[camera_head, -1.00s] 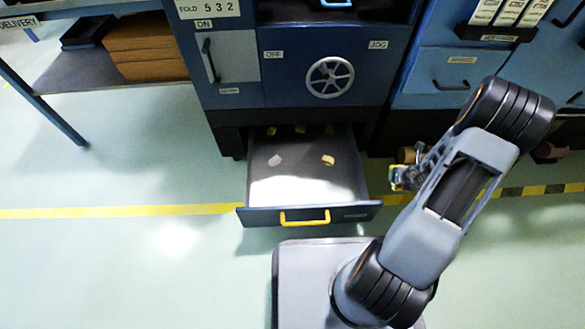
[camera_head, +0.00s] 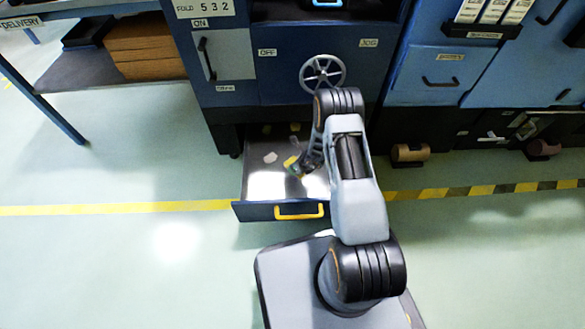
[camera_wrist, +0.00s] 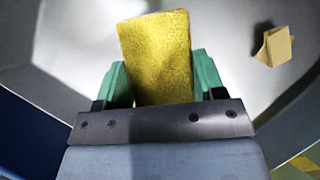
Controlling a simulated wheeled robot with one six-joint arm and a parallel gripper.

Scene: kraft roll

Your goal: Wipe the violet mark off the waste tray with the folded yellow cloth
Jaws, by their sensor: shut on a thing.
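The waste tray (camera_head: 262,209) is a pulled-out dark blue drawer with a yellow handle and a pale inner floor. My gripper (camera_head: 297,168) reaches down over the tray and is shut on the folded yellow cloth (camera_head: 291,162). In the wrist view the cloth (camera_wrist: 157,55) stands out between the green fingers of my gripper (camera_wrist: 160,78). The gap between cloth and tray floor is hard to judge. A pale greyish patch (camera_head: 270,157) lies left of the cloth; I cannot tell whether it is the violet mark or a scrap. No clear violet shows elsewhere.
A tan folded scrap (camera_wrist: 274,46) lies on the tray floor right of the cloth in the wrist view. Small scraps (camera_head: 295,127) lie at the tray's back. The blue machine with a handwheel (camera_head: 322,73) rises behind. Clear floor (camera_head: 120,240) lies to the left.

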